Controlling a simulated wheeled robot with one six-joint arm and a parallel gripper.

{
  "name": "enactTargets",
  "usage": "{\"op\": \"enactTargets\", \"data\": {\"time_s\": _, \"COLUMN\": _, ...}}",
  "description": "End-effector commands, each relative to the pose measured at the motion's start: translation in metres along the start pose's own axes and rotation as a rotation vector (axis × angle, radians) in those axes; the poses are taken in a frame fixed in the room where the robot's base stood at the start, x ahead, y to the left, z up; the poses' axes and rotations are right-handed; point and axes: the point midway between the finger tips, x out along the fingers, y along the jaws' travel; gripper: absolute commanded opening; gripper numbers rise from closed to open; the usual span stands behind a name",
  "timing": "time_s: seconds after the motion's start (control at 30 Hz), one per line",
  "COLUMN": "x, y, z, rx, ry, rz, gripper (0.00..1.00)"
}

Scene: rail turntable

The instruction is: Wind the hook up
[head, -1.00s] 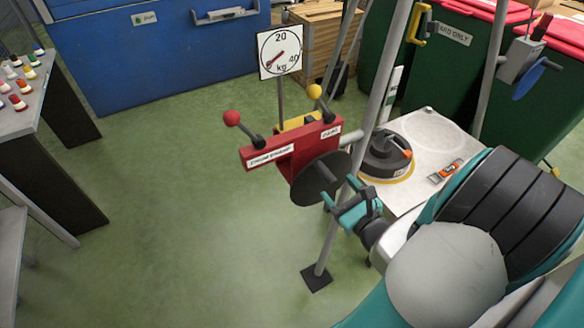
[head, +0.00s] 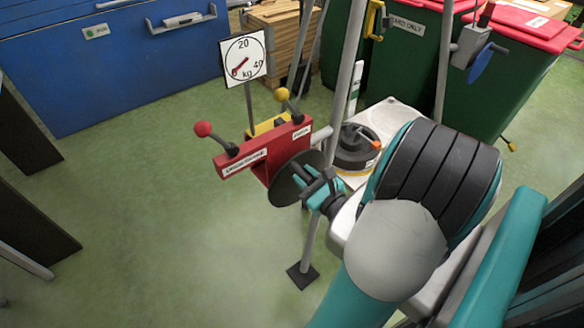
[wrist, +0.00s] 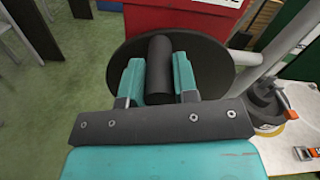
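A red winch housing (head: 262,152) is fixed to a grey pole. It has a red-knobbed lever (head: 218,139), a yellow-knobbed lever (head: 289,103) and white labels. A dark round crank disc (head: 283,186) is on its near side. My gripper (head: 318,184) is at this disc. In the wrist view, a dark cylindrical handle (wrist: 160,68) sticks out from the disc (wrist: 218,62) between my two teal fingers (wrist: 158,80). The fingers are apart, with a narrow gap showing at the left of the handle. I cannot make out the hook.
A dial (head: 243,59) marked in kg stands behind the winch, its red needle low left. A pale table (head: 398,117) with a dark round object (head: 356,148) is behind the pole. Green bins (head: 415,65) and a blue cabinet (head: 110,65) stand behind.

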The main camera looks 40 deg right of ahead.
Motion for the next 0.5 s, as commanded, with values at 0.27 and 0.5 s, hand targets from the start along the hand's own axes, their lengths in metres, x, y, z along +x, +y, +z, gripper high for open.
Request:
{"op": "enactTargets", "data": {"time_s": 0.27, "x": 0.0, "y": -0.003, "z": 0.002, "rx": 0.021, "ry": 0.001, "rz": -0.002, "gripper": 0.0}}
{"op": "enactTargets", "data": {"time_s": 0.5, "x": 0.0, "y": -0.013, "z": 0.002, "rx": 0.113, "ry": 0.001, "rz": -0.004, "gripper": 0.0}}
